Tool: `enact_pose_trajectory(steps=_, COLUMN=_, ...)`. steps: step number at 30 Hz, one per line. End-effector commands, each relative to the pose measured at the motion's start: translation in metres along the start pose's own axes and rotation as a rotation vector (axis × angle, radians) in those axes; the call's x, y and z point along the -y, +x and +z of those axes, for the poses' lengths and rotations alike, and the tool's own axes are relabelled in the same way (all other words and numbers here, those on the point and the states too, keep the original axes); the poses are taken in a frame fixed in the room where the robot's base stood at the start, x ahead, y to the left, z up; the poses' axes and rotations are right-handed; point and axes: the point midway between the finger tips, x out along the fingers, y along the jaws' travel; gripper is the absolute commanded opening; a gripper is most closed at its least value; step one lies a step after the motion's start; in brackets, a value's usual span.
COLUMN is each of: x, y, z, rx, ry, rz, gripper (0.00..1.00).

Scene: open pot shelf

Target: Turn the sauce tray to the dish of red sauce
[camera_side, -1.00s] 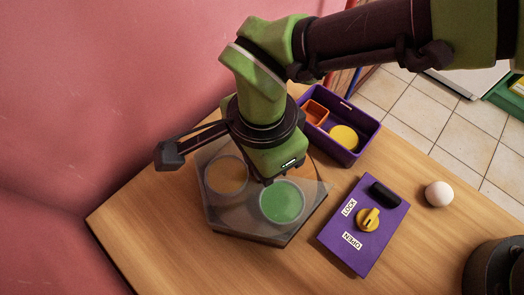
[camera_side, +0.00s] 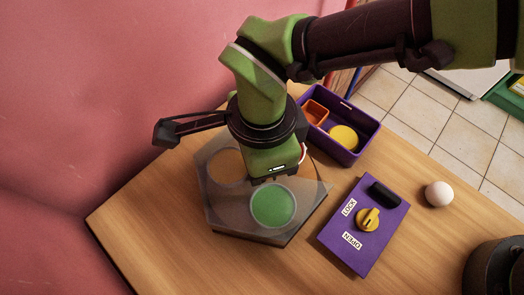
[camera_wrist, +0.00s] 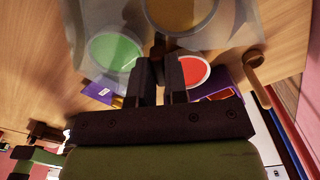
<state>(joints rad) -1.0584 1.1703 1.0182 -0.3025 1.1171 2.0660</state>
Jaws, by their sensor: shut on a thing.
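The sauce tray (camera_side: 216,212) sits on the table as a grey, see-through, many-sided block with round dishes in it. The green dish (camera_side: 272,205) is at its front, and an orange-brown dish (camera_side: 226,166) is at its left, partly behind my arm. In the wrist view the green dish (camera_wrist: 115,48) lies left of my fingers, the brown dish (camera_wrist: 182,10) beyond them, and a red sauce dish (camera_wrist: 194,71) just right of them. The red dish is hidden in the side view. My gripper (camera_wrist: 160,72) points down over the tray's middle, shut on a small dark tray handle (camera_wrist: 158,46).
Behind stands a purple bin (camera_side: 368,132) holding an orange cup and a yellow disc. A white ball (camera_side: 439,194) is at the right. The front table is clear.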

Motion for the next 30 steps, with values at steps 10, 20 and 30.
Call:
enact_pose_trajectory(steps=10, x=0.0, y=0.0, z=0.0, rx=0.001, ry=-0.002, rz=-0.001, gripper=0.39)
enact_pose_trajectory(steps=20, x=0.001, y=-0.032, z=0.001, rx=0.004, ry=-0.001, rz=-0.005, gripper=0.39)
enact_pose_trajectory(steps=30, x=0.0, y=-0.091, z=0.001, rx=0.003, ry=-0.003, rz=-0.004, gripper=0.39)
